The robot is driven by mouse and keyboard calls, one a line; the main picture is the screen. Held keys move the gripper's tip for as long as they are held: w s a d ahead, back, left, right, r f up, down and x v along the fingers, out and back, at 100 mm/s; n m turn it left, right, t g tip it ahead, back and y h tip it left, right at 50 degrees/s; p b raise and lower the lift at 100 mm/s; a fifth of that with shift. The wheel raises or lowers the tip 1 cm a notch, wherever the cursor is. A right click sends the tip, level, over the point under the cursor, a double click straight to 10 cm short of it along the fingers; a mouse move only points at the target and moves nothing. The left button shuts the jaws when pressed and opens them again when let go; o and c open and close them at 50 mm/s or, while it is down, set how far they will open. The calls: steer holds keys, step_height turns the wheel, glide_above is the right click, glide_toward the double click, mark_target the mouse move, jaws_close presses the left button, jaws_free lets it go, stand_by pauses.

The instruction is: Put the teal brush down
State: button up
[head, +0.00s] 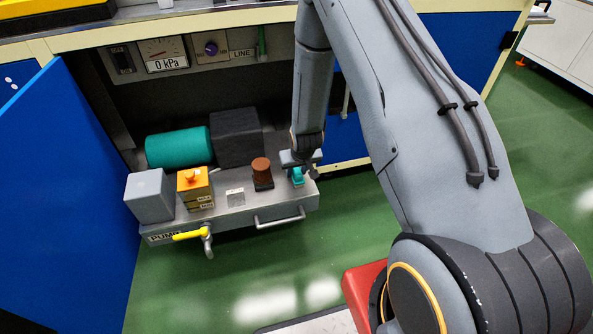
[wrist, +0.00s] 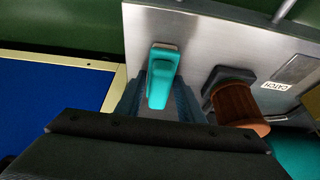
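The teal brush (wrist: 161,78) is a small block with a pale grey end, seen between the fingers of my gripper (wrist: 160,98) in the wrist view. The fingers lie close along both its sides and appear shut on it. In the head view the teal brush (head: 297,177) shows under my gripper (head: 300,166), at the right end of the grey pump tray (head: 235,209). Its grey end is at or just above the tray top; I cannot tell whether it touches.
A brown knob (head: 261,170) stands close left of the brush, with a CATCH label (wrist: 273,86) beside it. Farther left are an orange block (head: 195,190) and a grey box (head: 149,196). A teal cylinder (head: 178,148) and dark block (head: 236,139) stand behind. A blue door (head: 60,200) hangs open.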

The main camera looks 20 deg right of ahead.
steer(key=shift+o, duration=1.3)
